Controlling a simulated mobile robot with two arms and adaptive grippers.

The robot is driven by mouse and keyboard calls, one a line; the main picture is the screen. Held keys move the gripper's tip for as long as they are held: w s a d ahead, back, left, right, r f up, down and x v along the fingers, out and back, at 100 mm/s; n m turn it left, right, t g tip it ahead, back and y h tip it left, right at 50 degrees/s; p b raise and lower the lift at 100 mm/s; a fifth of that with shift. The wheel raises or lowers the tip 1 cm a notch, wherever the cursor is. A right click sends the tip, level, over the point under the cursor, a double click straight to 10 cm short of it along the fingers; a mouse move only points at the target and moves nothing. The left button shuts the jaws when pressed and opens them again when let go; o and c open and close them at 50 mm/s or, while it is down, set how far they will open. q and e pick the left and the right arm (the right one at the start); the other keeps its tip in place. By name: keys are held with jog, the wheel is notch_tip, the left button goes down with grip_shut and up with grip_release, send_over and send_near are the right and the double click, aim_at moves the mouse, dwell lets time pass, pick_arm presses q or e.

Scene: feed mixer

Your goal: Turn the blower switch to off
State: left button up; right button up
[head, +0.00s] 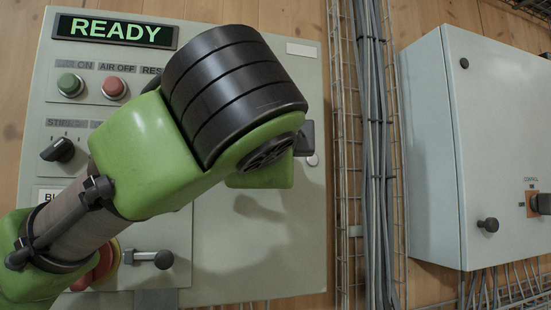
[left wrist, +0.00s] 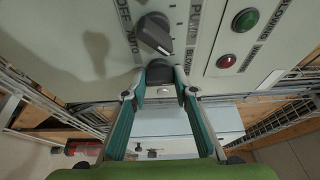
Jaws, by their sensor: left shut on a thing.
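In the left wrist view, my left gripper (left wrist: 160,92) has its two teal fingers closed around a black rotary knob (left wrist: 160,70) on the grey panel. The lettering beside this knob appears to read BLOWER, so I take it for the blower switch; its pointer is mostly hidden by the fingers. Another black rotary switch (left wrist: 154,34) sits just above it, near OFF, AUTO and PUMP lettering. In the head view, my green and black left arm covers the middle of the control panel (head: 255,285) and hides the gripper and the held knob. My right gripper is not in view.
The panel carries a READY display (head: 115,30), a green button (head: 70,85), a red button (head: 114,88), a black selector (head: 58,150) and a lever (head: 155,259). A wire cable tray (head: 345,200) separates it from a grey cabinet (head: 430,150) on the right.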

pick_arm(q)
jog(key=o, duration=1.1)
jog(key=s+a, duration=0.1)
jog(key=s, duration=1.1)
jog(key=shift+f, duration=0.1)
